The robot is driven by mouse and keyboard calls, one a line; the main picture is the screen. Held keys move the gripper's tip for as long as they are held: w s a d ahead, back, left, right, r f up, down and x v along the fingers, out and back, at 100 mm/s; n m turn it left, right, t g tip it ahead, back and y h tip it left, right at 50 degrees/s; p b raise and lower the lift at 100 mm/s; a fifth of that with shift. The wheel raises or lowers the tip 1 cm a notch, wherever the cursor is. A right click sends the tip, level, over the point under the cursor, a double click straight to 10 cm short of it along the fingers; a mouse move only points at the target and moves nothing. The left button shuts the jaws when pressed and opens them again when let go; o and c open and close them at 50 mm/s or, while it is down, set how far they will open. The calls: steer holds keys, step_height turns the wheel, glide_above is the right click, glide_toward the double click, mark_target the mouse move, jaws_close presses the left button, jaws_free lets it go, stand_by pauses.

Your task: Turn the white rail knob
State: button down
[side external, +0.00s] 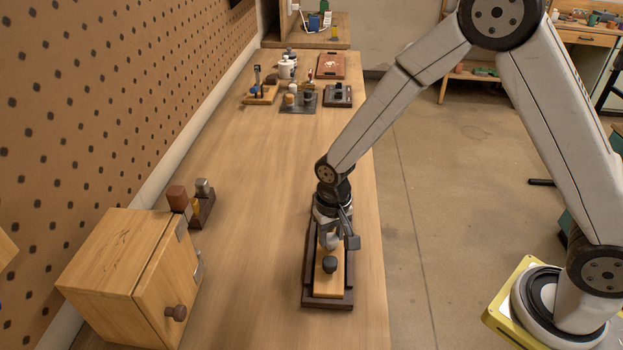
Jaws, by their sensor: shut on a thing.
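A dark brown rail base (328,303) lies on the bench near its right edge, with a light wooden strip (333,288) along its top. The white rail knob (331,242) shows as a small pale shape on the strip, partly hidden by the fingers. My gripper (338,239) points down over the rail and is shut on the white knob. A dark grey knob (330,265) stands upright on the strip in front of the gripper, apart from it. The far end of the rail is hidden behind my gripper.
A wooden cabinet (120,262) with a round brown knob (176,313) stands at the left front. A small block with pegs (201,208) is behind it. Several small fixtures and a reddish board (331,66) sit at the far end. The middle of the bench (250,160) is clear.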

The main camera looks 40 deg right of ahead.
mark_target(332, 237)
steer(key=m, duration=0.5)
steer(key=shift+w+r+m, duration=0.1)
steer(key=shift+m, duration=0.3)
steer(key=shift+c, duration=1.4)
jaws_free()
steer(key=shift+r, duration=3.85)
